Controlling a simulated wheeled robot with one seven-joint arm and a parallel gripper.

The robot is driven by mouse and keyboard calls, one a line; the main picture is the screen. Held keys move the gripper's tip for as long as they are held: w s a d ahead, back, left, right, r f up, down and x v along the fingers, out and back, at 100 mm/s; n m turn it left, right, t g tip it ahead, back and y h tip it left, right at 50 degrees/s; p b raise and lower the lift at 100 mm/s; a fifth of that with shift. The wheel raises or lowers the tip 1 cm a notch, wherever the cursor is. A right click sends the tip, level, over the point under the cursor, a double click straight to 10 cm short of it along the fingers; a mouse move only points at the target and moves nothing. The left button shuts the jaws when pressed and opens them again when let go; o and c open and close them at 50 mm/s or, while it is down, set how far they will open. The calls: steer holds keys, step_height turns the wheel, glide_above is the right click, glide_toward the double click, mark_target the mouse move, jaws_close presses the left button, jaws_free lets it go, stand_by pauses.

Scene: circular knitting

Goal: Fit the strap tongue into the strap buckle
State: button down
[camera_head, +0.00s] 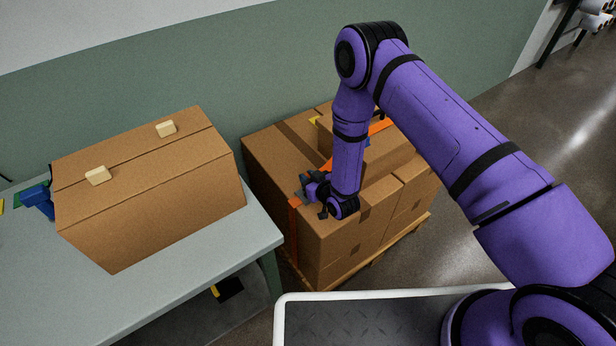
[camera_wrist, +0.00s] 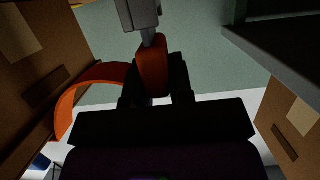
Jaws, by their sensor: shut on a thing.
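My gripper (camera_wrist: 155,88) is shut on an orange-red piece, which I take to be the strap tongue (camera_wrist: 152,66), in the wrist view. A thin grey part runs from it to a grey block, probably the strap buckle (camera_wrist: 140,12), cut off by the top edge. I cannot tell how deep the thin part sits in the block. An orange strap (camera_wrist: 84,80) loops on the left. In the head view my gripper (camera_head: 318,188) is at the near left top edge of the stacked boxes. Orange strap (camera_head: 293,235) hangs down their side, and the tongue cannot be made out there.
The stacked cardboard boxes (camera_head: 345,245) stand on a wooden pallet (camera_head: 400,245). A grey table (camera_head: 170,300) at the left holds a large carton (camera_head: 150,205) with two pale blocks on top. A narrow gap separates table and stack. A green wall is behind.

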steer(key=c, duration=0.9)
jaws_free()
steer(key=v, duration=1)
steer(key=shift+s+d+r, duration=0.15)
steer(key=shift+s+d, duration=0.1)
steer(key=shift+s, duration=0.05)
